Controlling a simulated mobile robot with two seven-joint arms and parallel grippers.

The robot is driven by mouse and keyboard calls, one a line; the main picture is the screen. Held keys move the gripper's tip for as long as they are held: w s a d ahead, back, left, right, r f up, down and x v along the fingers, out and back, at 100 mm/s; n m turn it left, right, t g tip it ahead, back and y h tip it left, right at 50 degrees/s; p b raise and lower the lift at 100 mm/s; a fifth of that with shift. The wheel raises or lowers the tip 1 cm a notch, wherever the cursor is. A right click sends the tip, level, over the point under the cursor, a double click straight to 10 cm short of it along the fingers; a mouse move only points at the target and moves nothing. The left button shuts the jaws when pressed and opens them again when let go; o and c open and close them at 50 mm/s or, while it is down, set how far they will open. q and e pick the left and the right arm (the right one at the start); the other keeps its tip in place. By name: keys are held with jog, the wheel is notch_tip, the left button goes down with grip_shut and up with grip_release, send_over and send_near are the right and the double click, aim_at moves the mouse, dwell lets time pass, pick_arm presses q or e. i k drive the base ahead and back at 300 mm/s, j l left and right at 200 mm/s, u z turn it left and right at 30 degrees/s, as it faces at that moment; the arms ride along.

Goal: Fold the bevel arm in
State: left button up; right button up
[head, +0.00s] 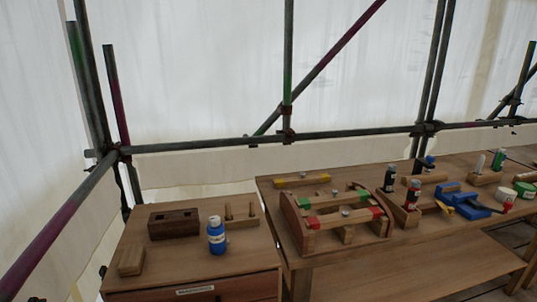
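Neither of my grippers shows in the head view. I cannot single out the bevel for certain. A thin wooden bar with yellow parts and a small knob (302,180) lies near the back left of the long workbench (420,255). A small yellow piece (443,207) lies beside a blue tool (466,203) farther right. Either is too small for me to tell whether it has a folding arm.
A wooden carrier with green and red patches (290,220) stands on the bench. A lower cabinet (190,272) holds a blue bottle (216,237), a dark block (173,223), a light block (131,260) and a peg rack (241,221). Scaffold poles (200,146) run behind.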

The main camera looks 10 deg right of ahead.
aim_at(449, 210)
jog(key=z, duration=1.65)
